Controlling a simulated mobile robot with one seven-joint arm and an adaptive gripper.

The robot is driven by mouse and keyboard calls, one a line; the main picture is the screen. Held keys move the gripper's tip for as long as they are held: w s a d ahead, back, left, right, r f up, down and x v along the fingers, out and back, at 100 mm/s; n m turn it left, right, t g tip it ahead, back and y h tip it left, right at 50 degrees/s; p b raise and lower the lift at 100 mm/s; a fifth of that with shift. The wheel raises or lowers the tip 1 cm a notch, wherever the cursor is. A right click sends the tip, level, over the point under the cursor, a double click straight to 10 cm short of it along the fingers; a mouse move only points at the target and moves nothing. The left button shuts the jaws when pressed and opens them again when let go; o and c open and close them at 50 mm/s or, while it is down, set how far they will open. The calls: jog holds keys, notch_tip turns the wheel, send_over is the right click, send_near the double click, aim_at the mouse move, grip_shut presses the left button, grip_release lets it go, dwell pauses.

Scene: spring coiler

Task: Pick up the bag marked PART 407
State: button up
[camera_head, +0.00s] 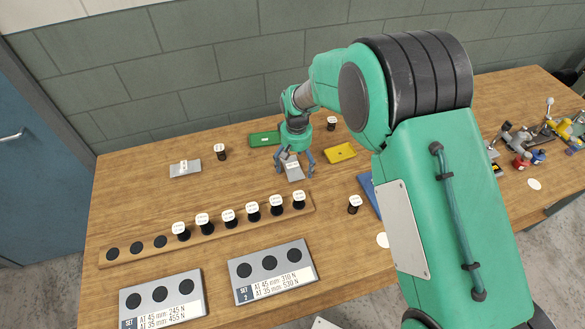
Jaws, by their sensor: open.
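My gripper (294,166) is open, pointing down over the work table. Its blue-grey fingers are spread on either side of a flat grey item (293,172) with a white label, perhaps a bag. I cannot tell whether the fingers touch it. A similar flat grey item (179,172) with small white pieces on top lies to the left. A flat green item (259,140) lies behind my gripper and a flat yellow one (345,151) to its right. The labels are too small to read, so I cannot tell which is marked PART 407.
A wooden rack (146,256) with several white-topped black pieces runs in front. Two grey set plates (273,254) lie nearer. Loose white-topped pieces stand at the left (220,152), back (332,124) and right (354,205). A blue item (367,187) is partly hidden by my arm.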

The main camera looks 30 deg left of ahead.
aim_at(296, 164)
jog(key=c, duration=1.4)
jog(key=shift+r, duration=0.1)
notch_tip(296, 164, up, 10)
jog(key=p, duration=0.1)
jog(key=shift+p, duration=0.4)
